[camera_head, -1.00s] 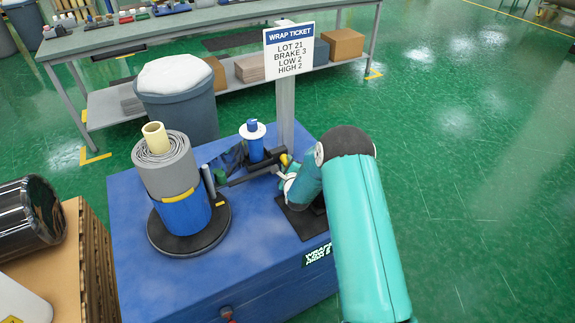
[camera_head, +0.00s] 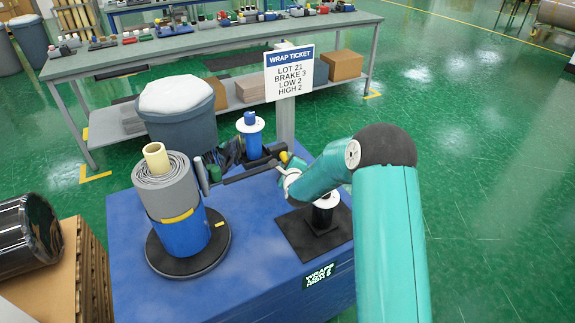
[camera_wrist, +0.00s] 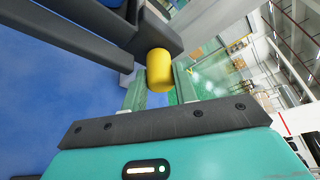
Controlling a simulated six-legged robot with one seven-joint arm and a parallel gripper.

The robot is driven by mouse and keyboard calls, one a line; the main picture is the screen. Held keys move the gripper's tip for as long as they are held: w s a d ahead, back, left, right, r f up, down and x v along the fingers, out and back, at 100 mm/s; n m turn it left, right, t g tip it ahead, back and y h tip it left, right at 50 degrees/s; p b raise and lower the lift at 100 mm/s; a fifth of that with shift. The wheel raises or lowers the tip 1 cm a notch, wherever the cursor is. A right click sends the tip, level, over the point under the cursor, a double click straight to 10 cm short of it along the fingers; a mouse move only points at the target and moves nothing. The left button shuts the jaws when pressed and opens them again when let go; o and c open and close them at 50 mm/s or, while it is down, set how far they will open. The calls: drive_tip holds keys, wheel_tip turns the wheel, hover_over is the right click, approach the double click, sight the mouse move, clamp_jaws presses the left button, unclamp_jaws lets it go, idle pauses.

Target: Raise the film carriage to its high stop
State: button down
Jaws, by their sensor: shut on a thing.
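The film carriage (camera_head: 255,168) is a dark arm on the upright grey mast (camera_head: 286,120). It carries a blue film spool (camera_head: 252,140) with a white disc and reaches left toward the wrapped roll. A yellow knob (camera_wrist: 160,71) sits on its dark block (camera_wrist: 152,35); the knob also shows in the head view (camera_head: 284,157). My gripper (camera_wrist: 159,88) is shut on the knob, one finger on each side. In the head view my wrist partly hides the gripper. The carriage stands level with the roll's grey upper part, clear above the blue machine top (camera_head: 240,230).
The wrap ticket (camera_head: 289,73) on the mast reads LOT 21, BRAKE 3, LOW 2, HIGH 2. The grey and blue roll (camera_head: 180,215) stands on a black turntable (camera_head: 160,262). A small display (camera_head: 319,275) is on the machine front. A bin (camera_head: 183,125) and bench (camera_head: 200,42) stand behind.

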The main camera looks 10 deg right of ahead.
drive_tip(key=c, duration=1.5)
unclamp_jaws()
drive_tip(key=shift+w+r, duration=0.1)
drive_tip(key=shift+r, duration=0.3)
drive_tip(key=o, duration=0.4)
drive_tip(key=shift+r, duration=0.15)
drive_tip(key=shift+f, duration=0.25)
drive_tip(key=v, duration=1.4)
drive_tip(key=shift+f, duration=0.1)
drive_tip(key=s+r+n+g, duration=0.5)
drive_tip(key=s+r+n, duration=0.6)
drive_tip(key=r+n, duration=0.25)
drive_tip(key=s+r+n+g, duration=0.2)
drive_tip(key=s+n, duration=0.3)
drive_tip(key=s, duration=0.6)
drive_tip(key=s+r+n+g, duration=0.2)
drive_tip(key=s+n, duration=0.4)
drive_tip(key=s, duration=0.6)
drive_tip(key=shift+d+r+g, duration=0.35)
drive_tip(key=shift+r+g, duration=0.05)
drive_tip(key=shift+r, duration=0.5)
